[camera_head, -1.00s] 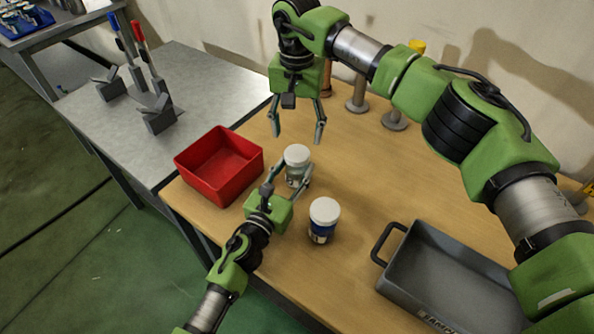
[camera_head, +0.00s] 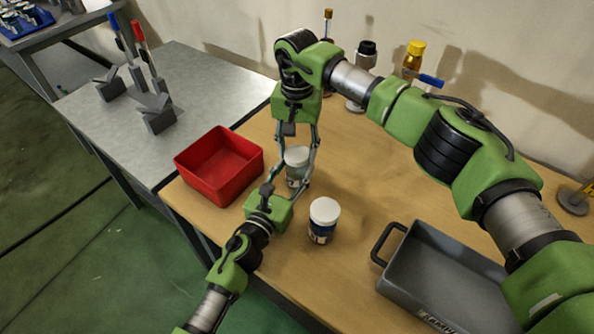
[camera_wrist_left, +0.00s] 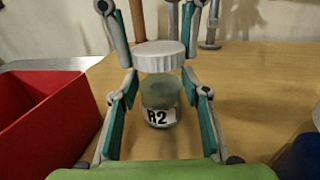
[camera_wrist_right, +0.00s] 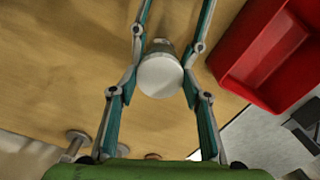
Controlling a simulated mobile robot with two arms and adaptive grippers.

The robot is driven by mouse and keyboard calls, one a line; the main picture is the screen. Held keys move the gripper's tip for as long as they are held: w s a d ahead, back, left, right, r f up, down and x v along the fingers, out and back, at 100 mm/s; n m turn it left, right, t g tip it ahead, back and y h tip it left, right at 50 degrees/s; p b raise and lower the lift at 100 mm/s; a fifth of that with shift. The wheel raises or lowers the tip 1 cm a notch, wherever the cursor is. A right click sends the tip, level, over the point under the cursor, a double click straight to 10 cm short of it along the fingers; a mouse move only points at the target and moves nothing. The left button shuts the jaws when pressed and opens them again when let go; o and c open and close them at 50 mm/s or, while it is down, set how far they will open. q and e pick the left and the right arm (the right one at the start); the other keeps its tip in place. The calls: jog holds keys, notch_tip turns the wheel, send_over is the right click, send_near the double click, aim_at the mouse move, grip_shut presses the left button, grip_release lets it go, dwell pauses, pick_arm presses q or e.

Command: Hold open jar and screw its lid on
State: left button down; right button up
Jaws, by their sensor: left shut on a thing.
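The clear jar (camera_wrist_left: 160,103), labelled R2, stands upright on the wooden table between the fingers of my left gripper (camera_wrist_left: 159,82), which is shut on it. The white ridged lid (camera_wrist_left: 158,56) sits on top of the jar; I cannot tell how far it is screwed down. My right gripper (camera_head: 300,158) points down from above, with its fingers on either side of the lid. Fingers partly hide the jar in the head view.
A red bin (camera_head: 220,165) stands close left of the jar. A second white-lidded jar (camera_head: 323,221) with a blue label stands close to its right. A grey tray (camera_head: 397,255) lies at the right front.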

jog(key=m, duration=4.2)
jog(key=shift+f+m, duration=0.1)
jog(key=shift+m, duration=0.2)
jog(key=o, duration=1.3)
